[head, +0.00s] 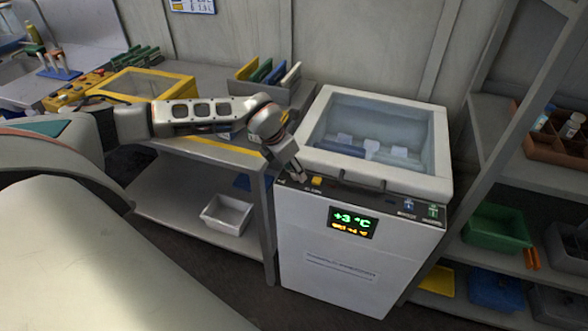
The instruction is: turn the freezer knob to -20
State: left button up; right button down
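The white chest freezer (335,265) stands in the middle of the head view with a glass lid on top. Its display (353,221) reads +3 °C in green, with a smaller orange line below that is too small to read surely. A dark control strip (370,196) runs along the top front edge. My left gripper (298,176) points down at the left end of this strip, and its fingers look close together. The knob is not clearly visible; the gripper may hide it. I cannot tell whether the fingers touch or grip it. My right gripper is not in view.
A yellow piece (316,181) sits on the strip beside the gripper, with small blue and green markings at the right end. A workbench (215,85) with a yellow-framed case stands left, a white bin (227,214) below. Shelves with a green bin (497,229) stand right.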

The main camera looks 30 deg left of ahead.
pick_arm(q)
jog(key=shift+w+f, duration=0.1)
jog(key=shift+f, duration=0.2)
jog(key=c, duration=1.1)
jog(key=shift+m, duration=0.3)
jog(key=m, duration=0.2)
jog(key=m+g+h, duration=0.1)
jog(key=m, duration=0.1)
jog(key=m+h, duration=0.1)
jog(key=m, duration=0.1)
jog(key=shift+w+a+r, duration=0.1)
jog(key=shift+w+a, duration=0.05)
jog(key=shift+w, duration=0.1)
jog(key=m+g, duration=0.1)
jog(key=m, duration=0.1)
jog(key=m+g+h, duration=0.1)
jog(key=m, duration=0.2)
jog(key=shift+w+a, duration=0.1)
jog(key=shift+b, duration=0.3)
